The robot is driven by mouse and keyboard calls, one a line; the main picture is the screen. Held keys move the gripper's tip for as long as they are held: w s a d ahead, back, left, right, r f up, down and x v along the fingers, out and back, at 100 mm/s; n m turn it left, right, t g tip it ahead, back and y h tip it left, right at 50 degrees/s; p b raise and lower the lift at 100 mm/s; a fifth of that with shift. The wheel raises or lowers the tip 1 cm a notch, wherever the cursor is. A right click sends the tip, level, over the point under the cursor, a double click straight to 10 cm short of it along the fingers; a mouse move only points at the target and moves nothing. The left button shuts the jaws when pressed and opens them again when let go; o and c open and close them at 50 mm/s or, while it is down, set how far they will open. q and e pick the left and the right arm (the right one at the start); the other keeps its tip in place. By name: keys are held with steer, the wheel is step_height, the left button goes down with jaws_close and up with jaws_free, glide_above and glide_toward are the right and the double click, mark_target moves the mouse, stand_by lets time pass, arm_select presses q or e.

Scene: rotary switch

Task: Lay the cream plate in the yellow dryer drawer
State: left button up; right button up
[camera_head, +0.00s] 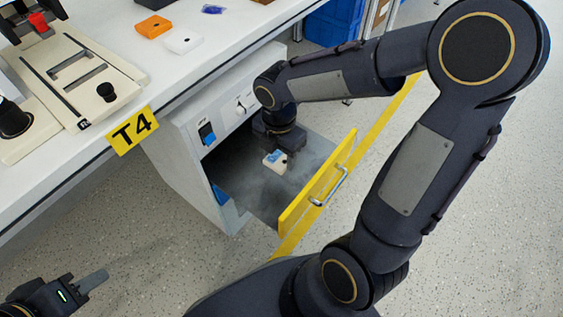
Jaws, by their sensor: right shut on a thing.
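The yellow-fronted dryer drawer (310,187) is pulled open from the white cabinet under the bench, with a dark interior and a metal handle. My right gripper (277,156) points down within the drawer opening and is shut on the cream plate (274,163), a small light piece with a blue patch and a dark spot. I cannot tell whether the plate touches the drawer floor. The fingertips are small and partly hidden. My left gripper (92,281) is at the bottom left, away from the drawer; its jaw opening is not clear.
The white bench (110,30) holds an orange plate (153,27), a white plate (183,42) and a beige fixture (75,75). The cabinet face has a rotary knob (241,109) and a blue switch (207,133). A blue bin (334,22) stands behind. Floor at lower left is mostly clear.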

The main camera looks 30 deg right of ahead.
steer(key=w+d+f+b, duration=0.1)
steer(key=f, duration=0.1)
steer(key=w+d+f+b, duration=0.1)
steer(key=f, duration=0.1)
steer(key=w+d+f, duration=0.1)
steer(key=w+f, duration=0.1)
steer(key=shift+b, duration=0.4)
steer(key=shift+w+f+b, duration=0.15)
steer(key=shift+f+b, duration=0.55)
steer(key=shift+f, duration=0.85)
steer(key=shift+f, duration=0.15)
steer(key=o, duration=1)
steer(key=shift+c, duration=0.2)
